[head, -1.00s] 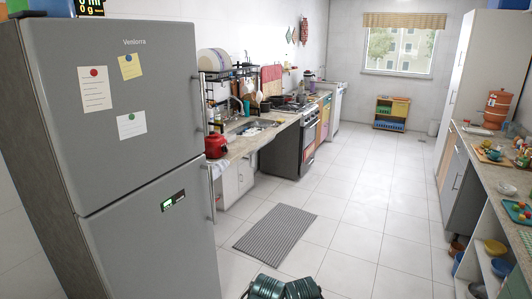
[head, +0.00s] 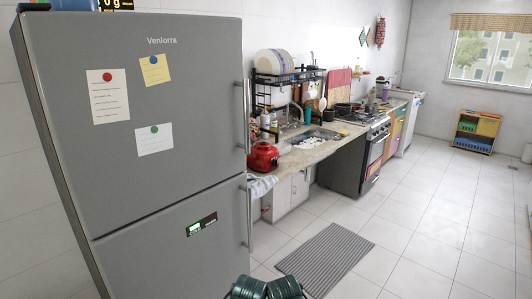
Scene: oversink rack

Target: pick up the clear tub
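I cannot make out a clear tub in the head view. The black oversink rack (head: 287,78) stands over the sink (head: 313,137) on the left counter, with large plates (head: 274,62) on its top and bottles (head: 265,121) under it. Items on and under the rack are too small to tell apart fully. Two dark green ribbed parts of my own body show at the bottom edge. Neither of my grippers can be seen.
A grey fridge (head: 150,150) fills the left foreground. A red pot (head: 263,157) sits at the counter's near end. A stove (head: 377,142) stands further along. A grey mat (head: 327,260) lies on the floor. The white tiled floor (head: 430,215) to the right is clear.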

